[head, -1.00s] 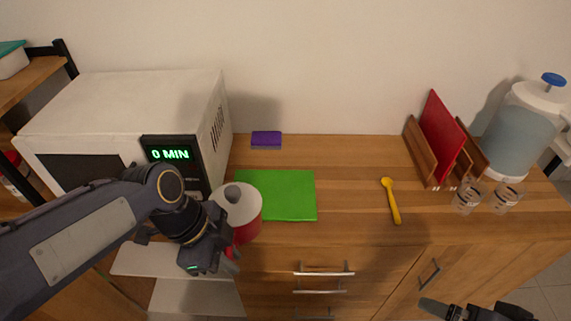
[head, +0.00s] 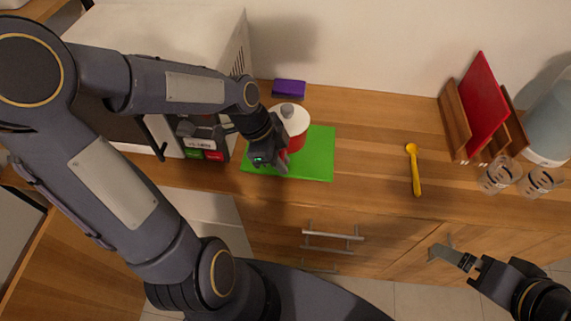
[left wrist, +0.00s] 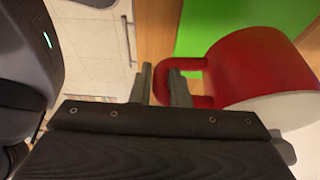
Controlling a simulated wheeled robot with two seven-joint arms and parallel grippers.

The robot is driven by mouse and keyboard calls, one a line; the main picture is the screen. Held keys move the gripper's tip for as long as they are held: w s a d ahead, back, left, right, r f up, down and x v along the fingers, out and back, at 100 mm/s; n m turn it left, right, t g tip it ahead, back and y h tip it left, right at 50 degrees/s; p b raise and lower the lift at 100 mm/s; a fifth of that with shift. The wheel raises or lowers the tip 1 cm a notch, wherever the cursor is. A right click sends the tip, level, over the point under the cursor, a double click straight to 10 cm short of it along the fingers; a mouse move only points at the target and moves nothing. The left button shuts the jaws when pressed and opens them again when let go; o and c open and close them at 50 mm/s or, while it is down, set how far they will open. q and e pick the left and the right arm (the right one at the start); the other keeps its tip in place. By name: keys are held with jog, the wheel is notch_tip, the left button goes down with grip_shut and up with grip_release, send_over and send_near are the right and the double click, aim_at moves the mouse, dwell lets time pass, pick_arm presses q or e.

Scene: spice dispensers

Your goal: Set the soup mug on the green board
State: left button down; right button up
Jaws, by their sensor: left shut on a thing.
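The soup mug (head: 296,142) is red with a white lid and a grey knob. In the head view it appears upright over the left part of the green board (head: 318,160); I cannot tell whether its base touches the board. My left gripper (head: 278,165) is shut on the mug's handle, at the mug's near side. The left wrist view shows the red mug body (left wrist: 258,65), its handle (left wrist: 203,101) at the fingers, and part of the green board (left wrist: 203,28). My right gripper (head: 455,258) is empty in front of the counter, its opening unclear.
A purple sponge (head: 289,88) lies behind the board. The microwave (head: 215,40) stands at the left, partly behind my left arm. A yellow spoon (head: 414,170), a wooden rack with a red board (head: 484,105) and clear glasses (head: 495,177) are at the right. Counter between board and spoon is clear.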

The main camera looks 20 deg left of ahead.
pick_arm(q)
jog(key=w+f, duration=0.2)
jog(key=shift+w+d+f, duration=0.1)
jog(key=shift+w+f, duration=0.1)
jog(key=shift+f, duration=1.7)
jog(key=shift+f, duration=0.1)
jog(key=c, duration=1.4)
grip_release()
